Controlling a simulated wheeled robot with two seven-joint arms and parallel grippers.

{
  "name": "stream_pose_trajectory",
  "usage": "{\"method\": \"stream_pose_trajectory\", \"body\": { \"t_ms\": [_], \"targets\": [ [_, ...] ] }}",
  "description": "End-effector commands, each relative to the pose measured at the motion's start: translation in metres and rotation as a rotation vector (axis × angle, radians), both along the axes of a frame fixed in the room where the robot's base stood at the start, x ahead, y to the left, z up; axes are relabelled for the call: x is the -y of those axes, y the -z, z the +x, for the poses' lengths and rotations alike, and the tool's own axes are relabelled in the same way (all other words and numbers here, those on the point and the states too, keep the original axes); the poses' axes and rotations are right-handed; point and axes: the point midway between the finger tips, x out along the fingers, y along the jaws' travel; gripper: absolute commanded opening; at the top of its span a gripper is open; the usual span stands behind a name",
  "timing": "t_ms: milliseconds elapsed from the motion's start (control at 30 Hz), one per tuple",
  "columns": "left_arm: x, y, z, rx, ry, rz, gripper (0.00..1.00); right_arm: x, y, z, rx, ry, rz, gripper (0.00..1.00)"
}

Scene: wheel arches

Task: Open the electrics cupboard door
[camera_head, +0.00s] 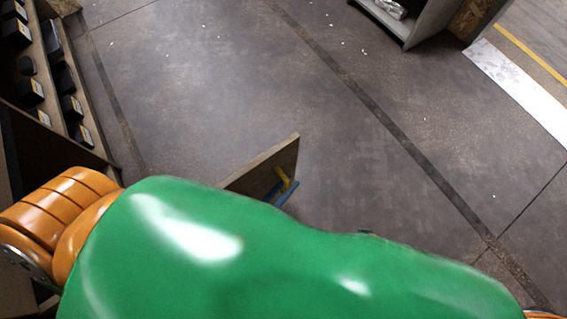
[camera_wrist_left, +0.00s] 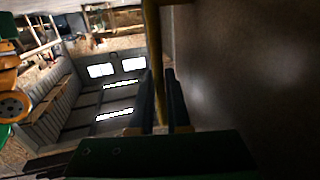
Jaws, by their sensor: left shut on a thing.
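The cupboard door is a wooden panel (camera_head: 262,168), showing beyond my green arm in the head view; its hinge side is hidden. A yellow handle (camera_head: 283,176) is on its right face. In the left wrist view the handle is a long yellow bar (camera_wrist_left: 154,55), and the dark door face (camera_wrist_left: 245,85) fills the right side. My left gripper (camera_wrist_left: 160,85) has its two dark blue fingers shut on the bar, one on each side. In the head view only a blue bit of this gripper (camera_head: 287,193) shows beside the handle. My right gripper is not in view.
A rack with several dark boxes (camera_head: 35,87) stands at the left. Another shelf unit (camera_head: 415,18) is at the top right. The grey floor (camera_head: 390,130) beyond and right of the door is mostly clear, with small pale scraps.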

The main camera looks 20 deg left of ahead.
Motion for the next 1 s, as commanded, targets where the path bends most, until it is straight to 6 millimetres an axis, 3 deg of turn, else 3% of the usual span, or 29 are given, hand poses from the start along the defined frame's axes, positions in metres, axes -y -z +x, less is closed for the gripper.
{"method": "stream_pose_trajectory", "body": {
  "t_ms": [300, 333, 367, 667, 1000],
  "targets": [
    [0.0, 0.0, 0.0, -0.002, 0.0, 0.001, 0.0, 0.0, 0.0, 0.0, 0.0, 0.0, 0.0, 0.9],
    [0.0, 0.0, 0.0, -0.002, 0.0, 0.001, 0.23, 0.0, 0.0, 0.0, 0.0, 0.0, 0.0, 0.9],
    [0.0, 0.0, 0.0, -0.002, 0.0, 0.001, 0.27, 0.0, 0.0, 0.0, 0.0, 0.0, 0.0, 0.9],
    [-0.001, 0.001, -0.003, -0.002, 0.001, 0.001, 0.27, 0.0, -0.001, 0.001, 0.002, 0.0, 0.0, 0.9],
    [-0.027, 0.001, -0.059, -0.004, 0.001, 0.002, 0.27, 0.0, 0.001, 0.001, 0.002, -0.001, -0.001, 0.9]
  ]
}}
